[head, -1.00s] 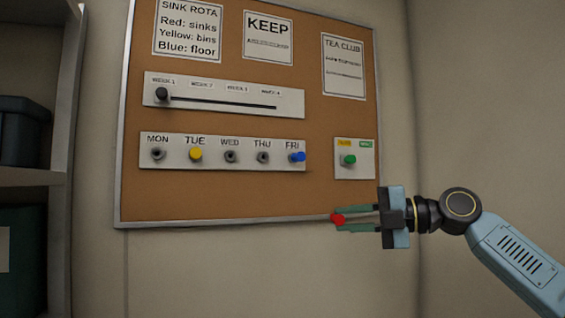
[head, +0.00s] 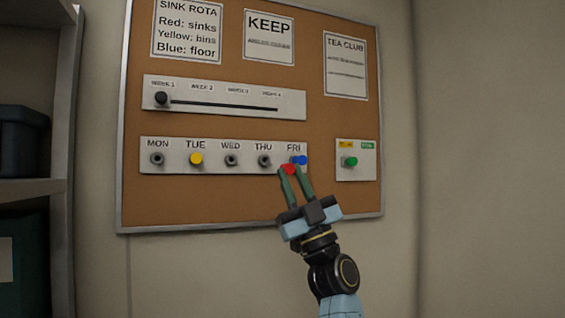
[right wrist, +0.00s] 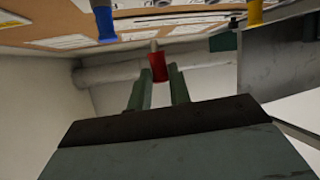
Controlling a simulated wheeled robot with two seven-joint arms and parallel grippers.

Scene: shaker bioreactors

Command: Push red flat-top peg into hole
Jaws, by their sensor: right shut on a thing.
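My right gripper (head: 291,171) is shut on the red peg (head: 289,170), held below the THU and FRI positions of the day strip (head: 213,169). In the right wrist view the red peg (right wrist: 158,69) sits between the green fingertips, its thin pale end pointing away from the gripper and apart from the board. The MON hole (head: 157,159), WED hole (head: 231,160) and THU hole (head: 264,161) are empty. A yellow peg (head: 196,159) is at TUE and a blue peg (head: 300,160) at FRI. My left gripper is not in view.
The cork board (head: 220,212) also bears a slider strip (head: 224,97) above the days and a small plate with a green peg (head: 350,161) at right. Paper notices hang along the top. A shelf (head: 35,190) stands at far left. The wall below the board is clear.

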